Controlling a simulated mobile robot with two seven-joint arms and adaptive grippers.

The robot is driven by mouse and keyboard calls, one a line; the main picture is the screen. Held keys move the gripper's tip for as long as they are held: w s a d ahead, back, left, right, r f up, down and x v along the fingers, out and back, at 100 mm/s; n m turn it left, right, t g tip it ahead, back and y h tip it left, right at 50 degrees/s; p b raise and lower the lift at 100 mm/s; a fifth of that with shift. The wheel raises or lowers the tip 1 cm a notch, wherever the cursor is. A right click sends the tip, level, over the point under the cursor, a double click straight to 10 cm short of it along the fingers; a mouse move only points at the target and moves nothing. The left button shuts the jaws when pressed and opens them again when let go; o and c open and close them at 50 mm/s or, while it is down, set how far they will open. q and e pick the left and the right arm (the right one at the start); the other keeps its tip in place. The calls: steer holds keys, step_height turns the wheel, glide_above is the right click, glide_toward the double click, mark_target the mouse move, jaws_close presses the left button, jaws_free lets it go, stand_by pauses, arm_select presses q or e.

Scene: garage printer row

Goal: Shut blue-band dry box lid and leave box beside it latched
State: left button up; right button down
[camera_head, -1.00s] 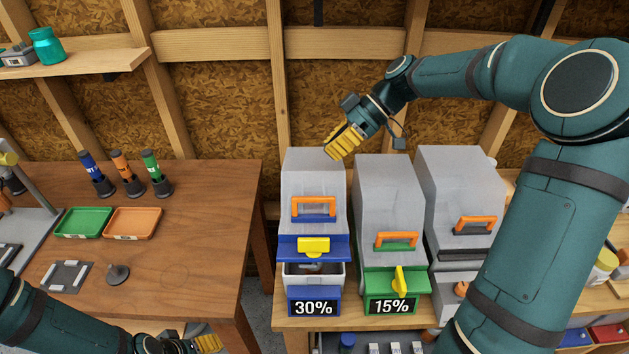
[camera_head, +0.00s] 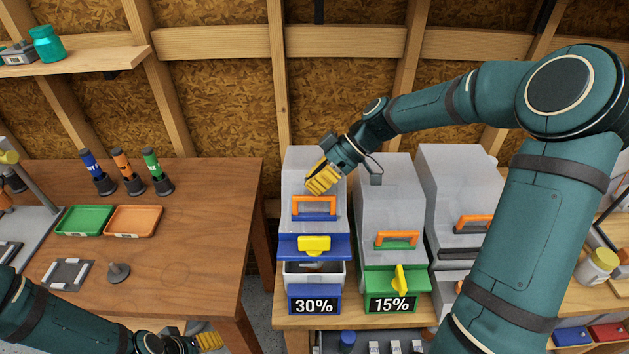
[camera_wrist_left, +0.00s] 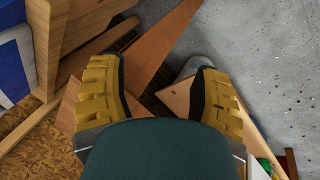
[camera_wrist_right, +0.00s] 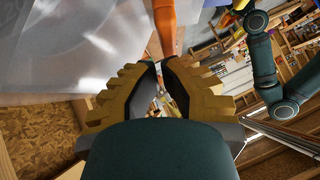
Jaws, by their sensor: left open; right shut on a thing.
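The blue-band dry box has a grey lid (camera_head: 299,168) with an orange handle (camera_head: 314,205), a blue front band and a yellow latch (camera_head: 314,243) lying crosswise. A gap under the band shows its white tub (camera_head: 330,275), so the lid is raised. My right gripper (camera_head: 322,180) is at the lid's sloping front, just above the handle; its tips nearly meet, and I see nothing clearly between them. The handle (camera_wrist_right: 165,25) shows beyond the tips in the right wrist view. The green-band box (camera_head: 390,185) beside it is closed, its yellow latch (camera_head: 399,279) upright. My left gripper (camera_wrist_left: 160,78) is open and empty, low by the wooden table.
A third grey box (camera_head: 455,180) stands right of the green-band box, partly behind my right arm. The wooden table (camera_head: 200,255) at left holds green (camera_head: 84,222) and orange (camera_head: 132,222) trays. A gap separates it from the boxes' bench.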

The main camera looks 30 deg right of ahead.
mark_target(314, 223)
arm_select(q)
steer(key=shift+f, duration=0.1)
arm_select(e)
steer(key=shift+f, duration=0.1)
